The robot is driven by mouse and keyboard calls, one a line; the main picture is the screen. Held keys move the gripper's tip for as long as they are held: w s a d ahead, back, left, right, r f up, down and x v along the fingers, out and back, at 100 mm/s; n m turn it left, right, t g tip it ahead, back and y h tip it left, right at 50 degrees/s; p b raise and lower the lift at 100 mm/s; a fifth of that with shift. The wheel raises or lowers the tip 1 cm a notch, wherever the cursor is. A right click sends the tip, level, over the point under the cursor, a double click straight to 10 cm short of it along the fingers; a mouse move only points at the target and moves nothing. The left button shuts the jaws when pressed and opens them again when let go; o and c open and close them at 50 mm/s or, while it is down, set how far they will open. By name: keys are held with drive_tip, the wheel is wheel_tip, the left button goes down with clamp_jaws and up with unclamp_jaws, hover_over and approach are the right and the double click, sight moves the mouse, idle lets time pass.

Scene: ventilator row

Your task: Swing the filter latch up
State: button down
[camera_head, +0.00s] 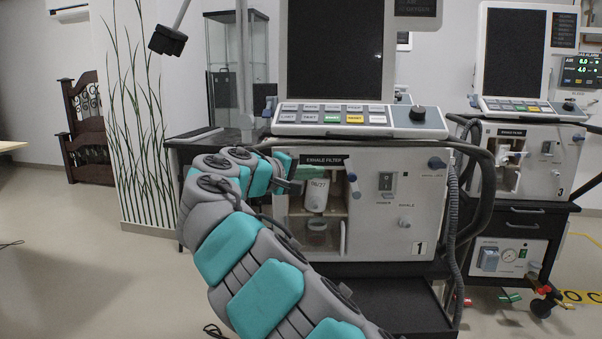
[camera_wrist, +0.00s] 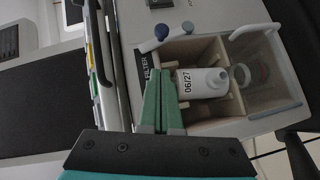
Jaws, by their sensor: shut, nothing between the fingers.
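The filter latch (camera_head: 355,187) is a short pale lever with a blue knob, on the ventilator front just right of the filter opening. In the wrist view two blue knobs and a pale lever (camera_wrist: 176,34) show beyond the fingertips. The white filter bottle (camera_head: 317,194), marked 06/27, stands inside the open compartment; it also shows in the wrist view (camera_wrist: 203,83). My gripper (camera_wrist: 160,75) is shut and empty, its teal fingers close to the compartment's edge and apart from the latch. In the head view my gripper (camera_head: 293,185) is at the compartment's left side.
A clear cup (camera_head: 317,233) sits below the bottle. The ventilator's screen and button panel (camera_head: 335,117) are above the opening. A corrugated hose (camera_head: 453,220) hangs at its right side. A second ventilator (camera_head: 530,160) stands further right. Open floor lies at the left.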

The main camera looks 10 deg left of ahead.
sight(350, 173)
drive_tip(key=shift+w+d+f, duration=0.25)
drive_tip(key=shift+w+d, duration=0.2)
drive_tip(key=shift+d, duration=0.4)
drive_tip(key=shift+w+d+f, duration=0.25)
drive_tip(key=shift+w+d, duration=0.15)
drive_tip(key=shift+d, duration=0.4)
drive_tip(key=shift+w+d+f, duration=0.25)
drive_tip(key=shift+w+d, duration=0.2)
drive_tip(key=shift+d, duration=0.4)
drive_tip(key=shift+w+d+r+m+g+y, duration=0.15)
drive_tip(key=shift+d+r+m+g+y, duration=0.3)
drive_tip(key=shift+d+m+y, duration=0.2)
drive_tip(key=shift+w+d+r+m+g+y, duration=0.1)
drive_tip(key=shift+d+r+m+g+y, duration=0.2)
drive_tip(key=shift+d+m+y, duration=0.25)
drive_tip(key=shift+d, duration=0.1)
drive_tip(key=shift+r, duration=0.1)
